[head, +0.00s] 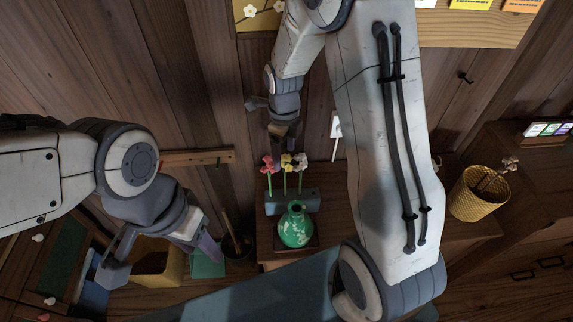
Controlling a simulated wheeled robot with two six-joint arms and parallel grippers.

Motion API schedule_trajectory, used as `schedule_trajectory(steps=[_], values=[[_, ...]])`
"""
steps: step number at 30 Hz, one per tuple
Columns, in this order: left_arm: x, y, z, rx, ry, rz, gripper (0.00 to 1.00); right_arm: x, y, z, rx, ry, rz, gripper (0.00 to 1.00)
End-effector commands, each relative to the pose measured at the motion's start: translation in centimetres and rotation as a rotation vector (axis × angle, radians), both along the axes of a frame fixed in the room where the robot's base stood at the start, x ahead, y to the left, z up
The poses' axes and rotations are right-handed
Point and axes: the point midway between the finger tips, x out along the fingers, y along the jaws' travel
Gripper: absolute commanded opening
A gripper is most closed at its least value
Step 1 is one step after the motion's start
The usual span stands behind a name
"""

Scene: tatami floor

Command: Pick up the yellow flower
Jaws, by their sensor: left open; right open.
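The yellow flower (286,161) stands upright on a green stem in a grey-blue holder (308,200) on a small wooden stand. A red flower (267,163) stands close to its left and a pale flower (301,160) close to its right. A green vase (295,230) stands in front of the holder. My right gripper (281,132) is open and shows just above the flowers in the picture. Its depth relative to them is hard to judge. My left gripper (160,260) is open and empty, well to the left of the flowers.
A yellow box (170,268) and a dark pot (238,246) are near my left gripper. A woven yellow basket (478,195) stands at the right. A wooden wall with a rail (190,158) is behind. My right arm covers much of the middle.

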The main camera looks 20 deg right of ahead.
Motion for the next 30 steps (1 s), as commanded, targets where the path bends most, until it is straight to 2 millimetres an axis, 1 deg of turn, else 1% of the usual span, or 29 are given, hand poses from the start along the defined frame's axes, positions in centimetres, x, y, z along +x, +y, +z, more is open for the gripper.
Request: schedule_trajectory(steps=[5,6,9,13,18,19,20,21,23,24,25,30], values=[[0.0,0.0,1.4,0.000,0.000,0.001,0.50,-0.4,-0.1,-2.3,0.000,0.008,-0.001,0.81],[0.0,0.0,1.5,0.000,0.000,0.001,0.50,-0.4,-0.2,-3.0,0.000,0.007,-0.002,0.81],[0.0,0.0,1.6,0.000,0.000,0.001,0.50,-0.3,-0.2,-4.2,0.001,0.005,-0.002,0.81],[0.0,0.0,1.6,0.000,0.000,0.001,0.50,-0.3,-0.3,-4.8,0.001,0.002,-0.003,0.81],[0.0,0.0,1.6,0.000,0.000,0.001,0.50,-0.3,-0.3,-4.8,0.001,0.001,-0.003,0.81],[0.0,0.0,1.6,0.000,0.000,0.001,0.50,-0.3,-0.3,-4.8,0.001,0.001,-0.004,0.74],[0.0,0.0,1.6,0.000,0.000,0.001,0.50,-0.3,-0.3,-4.8,0.000,0.001,-0.004,0.62],[0.0,0.0,1.6,0.000,0.000,0.001,0.50,-0.3,-0.3,-4.8,0.000,0.001,-0.004,0.47],[0.0,0.0,1.6,0.000,0.000,0.001,0.50,-0.3,-0.3,-4.8,0.000,0.001,-0.004,0.24],[0.0,0.0,1.6,0.000,0.000,0.001,0.50,-0.3,-0.3,-4.8,0.000,0.001,-0.004,0.09],[0.0,0.0,1.6,0.000,0.000,0.001,0.50,-0.3,-0.3,-4.8,0.000,0.001,-0.004,0.00],[0.0,0.0,1.6,0.000,0.000,0.001,0.50,-0.3,-0.3,-4.8,0.000,0.001,-0.004,0.00]])
